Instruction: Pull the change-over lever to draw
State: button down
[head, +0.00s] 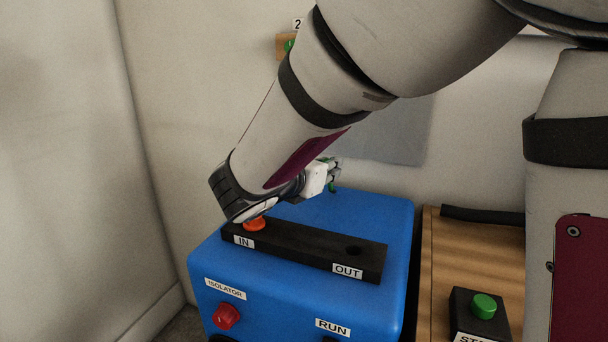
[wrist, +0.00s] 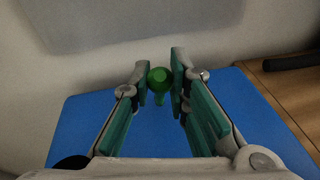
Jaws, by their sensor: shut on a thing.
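The change-over lever shows as a green ball knob (wrist: 159,77) on a short green stem at the far side of the blue machine's top in the wrist view. My gripper (wrist: 160,82) is shut on this knob, with one green-padded finger on each side of it. In the head view my gripper (head: 326,175) is over the back of the blue machine (head: 300,290), largely behind my forearm. Only a bit of green shows below the fingertips there. No draw marking is readable in either view.
A black bar (head: 310,252) marked IN and OUT, with an orange knob (head: 254,224) at IN, lies in front of my gripper. A red isolator knob (head: 226,316) is on the front. A green button box (head: 484,306) stands on the wooden bench (head: 470,255) at right. The wall is close behind.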

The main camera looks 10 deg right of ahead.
jog(key=shift+s+a, duration=0.1)
dwell(0.3)
jog(key=c, duration=1.7)
grip_release()
jog(key=v, duration=1.2)
jog(key=shift+s+f, duration=0.1)
jog(key=shift+f, duration=0.1)
